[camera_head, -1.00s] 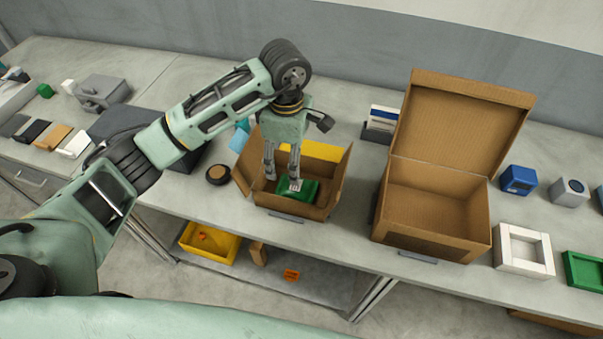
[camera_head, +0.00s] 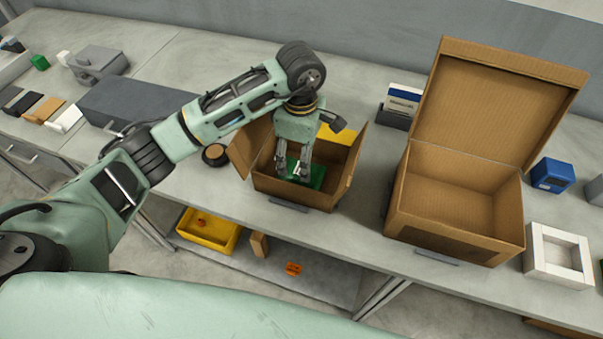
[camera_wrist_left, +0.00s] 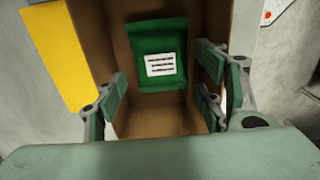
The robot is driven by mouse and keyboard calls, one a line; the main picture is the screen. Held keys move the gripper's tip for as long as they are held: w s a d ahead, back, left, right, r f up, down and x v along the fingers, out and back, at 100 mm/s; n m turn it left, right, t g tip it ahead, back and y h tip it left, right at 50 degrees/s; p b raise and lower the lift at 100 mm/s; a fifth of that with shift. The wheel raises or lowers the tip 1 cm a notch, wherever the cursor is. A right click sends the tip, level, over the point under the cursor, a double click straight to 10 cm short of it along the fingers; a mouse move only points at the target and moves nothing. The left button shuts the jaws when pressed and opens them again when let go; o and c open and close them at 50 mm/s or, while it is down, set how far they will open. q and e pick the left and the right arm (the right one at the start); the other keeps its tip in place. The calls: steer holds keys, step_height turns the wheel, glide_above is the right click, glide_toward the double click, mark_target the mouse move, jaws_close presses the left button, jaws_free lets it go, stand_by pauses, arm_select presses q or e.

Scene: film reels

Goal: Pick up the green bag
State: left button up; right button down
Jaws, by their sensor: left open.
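The green bag (camera_head: 315,178) lies inside the smaller open cardboard box (camera_head: 300,194). In the left wrist view the bag (camera_wrist_left: 150,45) has a white label with dark lines and lies on the box floor. My left gripper (camera_head: 293,178) reaches down into that box from above, over the bag. In the left wrist view my left gripper (camera_wrist_left: 165,98) has its fingers spread wide, with nothing between the tips, and the bag shows beyond them. In the head view the fingers hide part of the bag. My right gripper is not in view.
A larger cardboard box (camera_head: 455,245) with a raised lid stands to the right. A yellow panel (camera_head: 336,137) shows at the small box's back, also in the wrist view (camera_wrist_left: 58,55). A round brown-topped item (camera_head: 215,154) is left of the box. A yellow bin (camera_head: 208,231) sits below.

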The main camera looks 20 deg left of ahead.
arm_select(q)
steer(key=shift+s+f, duration=0.1)
steer(key=shift+f, duration=0.35)
step_height(320, 180, down, 4)
steer(key=shift+d+f+p, duration=0.1)
steer(key=shift+f+p, duration=0.1)
steer(key=shift+p, duration=1.05)
steer(key=shift+f, duration=0.25)
steer(key=shift+c, duration=0.6)
steer(key=c, duration=0.9)
